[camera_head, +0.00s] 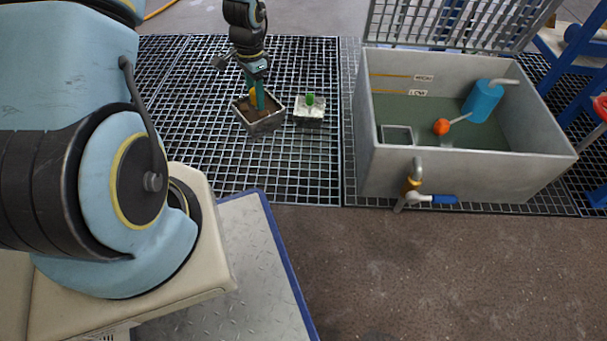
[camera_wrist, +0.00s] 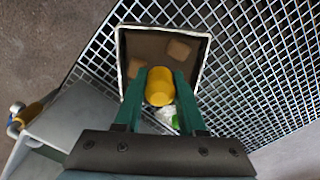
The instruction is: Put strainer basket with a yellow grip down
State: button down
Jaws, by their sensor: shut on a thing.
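The strainer basket (camera_head: 262,122) is a square grey box with a yellow grip (camera_wrist: 159,86) standing up in its middle. In the wrist view the basket (camera_wrist: 119,62) shows a pale rim and a brown inside with some tan pieces in it. My gripper (camera_head: 257,98) has its green fingers shut on the yellow grip, and they show on both sides of it in the wrist view (camera_wrist: 160,92). The basket is over the floor grating, left of a small pale block with a green knob (camera_head: 310,101). I cannot tell whether the basket touches the grating.
A grey tank (camera_head: 400,172) with liquid, a blue cylinder (camera_head: 482,101) and an orange float (camera_head: 441,127) stands to the right. A valve with a blue handle (camera_head: 443,199) sticks out of its front. The grating (camera_head: 190,90) is bare left of the basket.

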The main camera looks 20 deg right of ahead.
jog(key=s+d+f+m+b, duration=0.3)
jog(key=s+d+f+m, duration=0.5)
jog(key=d, duration=0.3)
notch_tip(320, 180, down, 10)
jog(key=w+b, duration=0.1)
jog(key=b, duration=0.4)
jog(key=shift+d+f, duration=0.25)
jog(key=shift+d, duration=0.1)
jog(key=shift+f, duration=0.15)
jog(key=c, duration=0.5)
grip_release()
notch_tip(320, 180, up, 12)
jog(key=p, duration=0.6)
jog(key=shift+r+p, duration=0.2)
jog(key=shift+p, duration=0.2)
